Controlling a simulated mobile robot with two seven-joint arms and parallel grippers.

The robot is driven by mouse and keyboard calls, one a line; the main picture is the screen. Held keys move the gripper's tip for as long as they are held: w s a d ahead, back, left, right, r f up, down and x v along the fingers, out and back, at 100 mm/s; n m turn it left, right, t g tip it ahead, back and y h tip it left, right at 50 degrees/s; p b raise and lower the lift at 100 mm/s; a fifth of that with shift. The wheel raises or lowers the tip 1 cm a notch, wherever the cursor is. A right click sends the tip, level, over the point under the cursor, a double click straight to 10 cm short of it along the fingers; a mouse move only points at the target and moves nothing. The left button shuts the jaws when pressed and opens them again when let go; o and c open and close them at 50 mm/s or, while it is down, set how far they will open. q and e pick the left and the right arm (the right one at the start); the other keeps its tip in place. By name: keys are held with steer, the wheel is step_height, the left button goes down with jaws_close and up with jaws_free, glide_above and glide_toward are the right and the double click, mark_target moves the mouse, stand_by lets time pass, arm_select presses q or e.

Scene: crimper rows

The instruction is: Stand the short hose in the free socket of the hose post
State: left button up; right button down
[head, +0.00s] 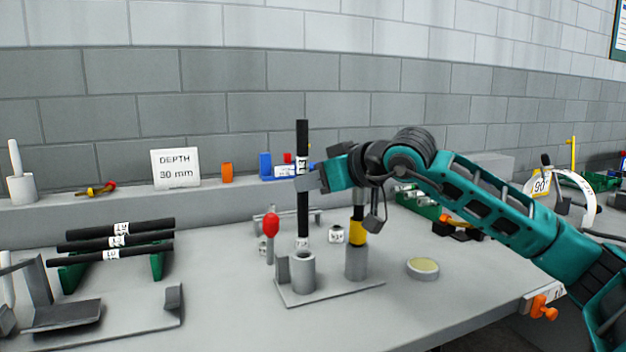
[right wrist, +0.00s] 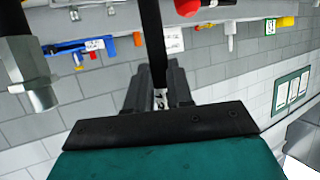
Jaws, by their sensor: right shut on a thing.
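The short hose (head: 303,150) is black with a white label near its lower end. My right gripper (head: 308,181) is shut around its middle and holds it upright. The right wrist view also shows the hose (right wrist: 151,40) between the dark fingers (right wrist: 155,88). The hose post (head: 330,291) is a grey plate with two round sockets. The hose's lower end appears at the rim of the left socket (head: 301,273); I cannot tell whether it is inside. The right socket (head: 357,263) holds a dark piece with a yellow band (head: 358,232). My left gripper is out of view.
A red-topped stick (head: 271,226) stands close left of the post. Several labelled black hoses (head: 118,238) lie on a green rack at left. A round dish (head: 423,268) is right of the post. A depth sign (head: 176,168) stands on the back ledge.

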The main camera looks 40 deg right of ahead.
mark_target(307, 236)
step_height(307, 236, down, 2)
steer(key=shift+f+b, duration=0.2)
steer(key=shift+b, duration=0.45)
steer(key=shift+f+b, duration=0.5)
steer(key=shift+f, duration=0.2)
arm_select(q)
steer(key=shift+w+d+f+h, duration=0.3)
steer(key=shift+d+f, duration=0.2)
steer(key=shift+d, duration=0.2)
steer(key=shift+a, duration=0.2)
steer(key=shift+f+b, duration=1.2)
arm_select(e)
steer(key=shift+f, duration=1.4)
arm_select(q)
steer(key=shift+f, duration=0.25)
arm_select(e)
steer(key=shift+f, duration=1.2)
steer(key=shift+f, duration=0.8)
steer(key=shift+f, duration=0.35)
